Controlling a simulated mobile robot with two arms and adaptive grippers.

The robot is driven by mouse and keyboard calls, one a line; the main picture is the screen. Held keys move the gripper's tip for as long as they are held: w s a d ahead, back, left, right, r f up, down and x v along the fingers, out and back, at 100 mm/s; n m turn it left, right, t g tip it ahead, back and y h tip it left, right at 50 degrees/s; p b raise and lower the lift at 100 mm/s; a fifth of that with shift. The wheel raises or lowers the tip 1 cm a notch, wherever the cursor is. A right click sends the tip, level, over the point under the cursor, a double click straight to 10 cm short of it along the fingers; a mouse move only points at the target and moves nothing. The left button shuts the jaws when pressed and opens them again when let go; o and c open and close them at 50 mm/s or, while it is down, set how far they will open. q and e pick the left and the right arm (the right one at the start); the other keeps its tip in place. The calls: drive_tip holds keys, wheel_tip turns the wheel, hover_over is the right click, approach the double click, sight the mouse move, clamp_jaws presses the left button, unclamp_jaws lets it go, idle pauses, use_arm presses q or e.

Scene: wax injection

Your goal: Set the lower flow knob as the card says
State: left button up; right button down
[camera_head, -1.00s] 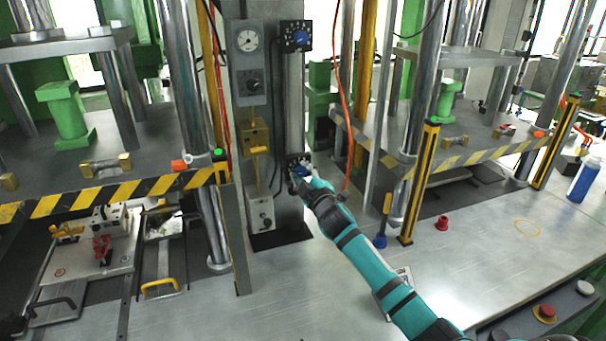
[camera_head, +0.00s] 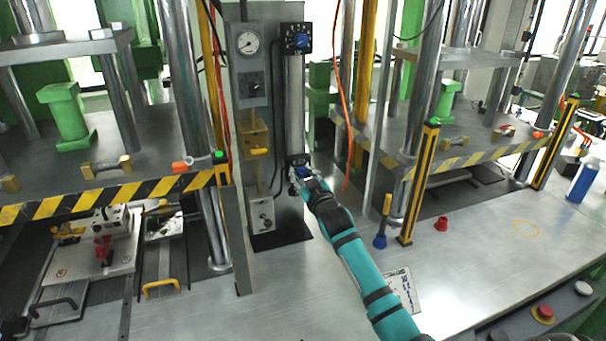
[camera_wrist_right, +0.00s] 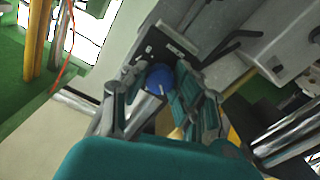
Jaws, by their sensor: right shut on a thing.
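The lower flow knob (camera_wrist_right: 159,78) is blue with a pale pointer line. It sits on a dark plate (camera_wrist_right: 146,50) low on the grey column. In the head view the lower knob (camera_head: 300,172) is partly covered by my right gripper (camera_head: 303,177). In the right wrist view my right gripper (camera_wrist_right: 158,92) has its fingers on both sides of the knob and is shut on it. The upper flow knob (camera_head: 300,41) is blue on a black plate. A printed card (camera_head: 402,288) lies on the table, partly behind my right arm; its text is too small to read. My left gripper is not in view.
A gauge box (camera_head: 249,65) and a brass valve (camera_head: 257,140) are beside the knobs. An orange hose (camera_head: 343,120) hangs to the right. A blue-based tool (camera_head: 382,225), striped post (camera_head: 419,185) and red cap (camera_head: 441,223) stand right of my arm.

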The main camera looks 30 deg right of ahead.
drive_tip(key=m+p, duration=0.1)
drive_tip(key=m, duration=0.3)
drive_tip(key=shift+m, duration=0.4)
drive_tip(key=m, duration=0.4)
drive_tip(key=shift+a+f+m+p, duration=0.1)
drive_tip(key=shift+f+m+p, duration=0.05)
drive_tip(key=shift+m+p, duration=0.2)
drive_tip(key=c, duration=1.1)
unclamp_jaws()
drive_tip(key=shift+o, duration=0.3)
drive_tip(key=shift+s, duration=0.1)
drive_tip(key=v, duration=1.1)
drive_tip(key=shift+s+a, duration=0.2)
drive_tip(key=shift+s, duration=0.2)
